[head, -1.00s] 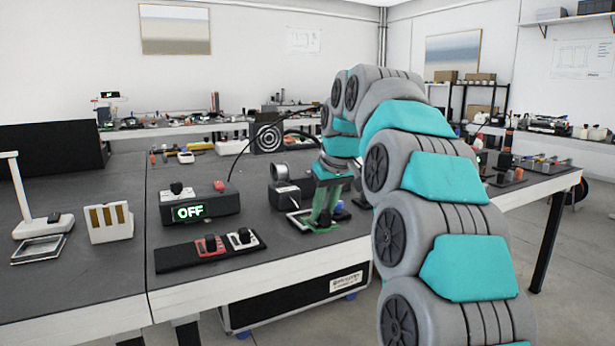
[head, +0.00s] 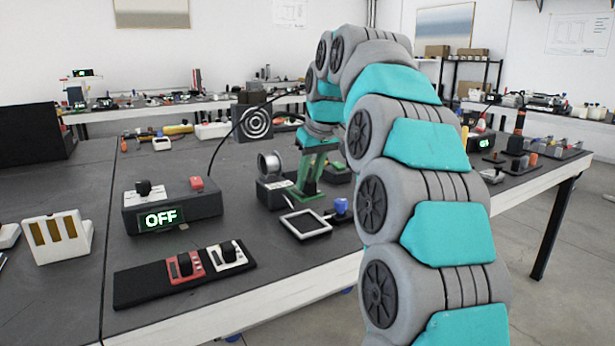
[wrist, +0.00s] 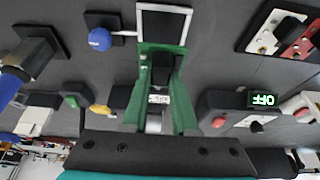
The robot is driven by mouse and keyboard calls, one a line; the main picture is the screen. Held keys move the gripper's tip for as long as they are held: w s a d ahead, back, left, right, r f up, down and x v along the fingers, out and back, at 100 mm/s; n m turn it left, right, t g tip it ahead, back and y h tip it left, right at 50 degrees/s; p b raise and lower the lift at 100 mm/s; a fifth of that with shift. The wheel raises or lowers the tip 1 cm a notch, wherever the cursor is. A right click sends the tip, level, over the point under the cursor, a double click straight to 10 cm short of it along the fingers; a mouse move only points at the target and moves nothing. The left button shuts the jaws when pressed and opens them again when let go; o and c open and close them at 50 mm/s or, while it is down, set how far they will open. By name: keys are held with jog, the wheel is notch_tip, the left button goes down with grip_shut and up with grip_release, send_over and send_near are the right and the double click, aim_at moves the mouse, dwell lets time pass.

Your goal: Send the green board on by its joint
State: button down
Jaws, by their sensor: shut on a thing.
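The green board (head: 309,194) is low over the dark bench, just behind a white-framed square pad (head: 305,222). In the wrist view the board (wrist: 163,48) shows at my fingertips, close to the pad's edge (wrist: 140,22). My gripper (head: 311,186) points down and is shut on the board; its fingers look green too, so their border with the board is hard to make out. In the wrist view my gripper (wrist: 161,62) hides part of the board. I cannot tell whether the board touches the bench, nor make out its joint clearly.
A blue knob (head: 341,206) stands right of the pad. A control box reading OFF (head: 172,207) and a switch strip (head: 185,274) lie to the left. Bare bench shows between them.

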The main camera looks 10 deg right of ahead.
aim_at(313, 195)
jog(key=shift+s, duration=0.1)
jog(key=shift+f+b, duration=1.65)
jog(key=shift+f, duration=1.25)
jog(key=shift+f, duration=0.85)
jog(key=c, duration=0.6)
grip_release()
jog(key=shift+v, duration=3.9)
jog(key=s+f+m+g, duration=0.1)
jog(key=s+f+g, duration=0.1)
jog(key=s+f, duration=0.8)
jog(key=s+f+m+g+h, duration=0.1)
jog(key=s+f+g, duration=0.1)
jog(key=s+f, duration=0.7)
jog(key=s+a+f+m+g, duration=0.1)
jog(key=s+f, duration=0.9)
jog(key=s, duration=1.1)
jog(key=shift+s+f+m+g, duration=0.3)
jog(key=shift+f+g, duration=0.05)
jog(key=shift+g, duration=0.15)
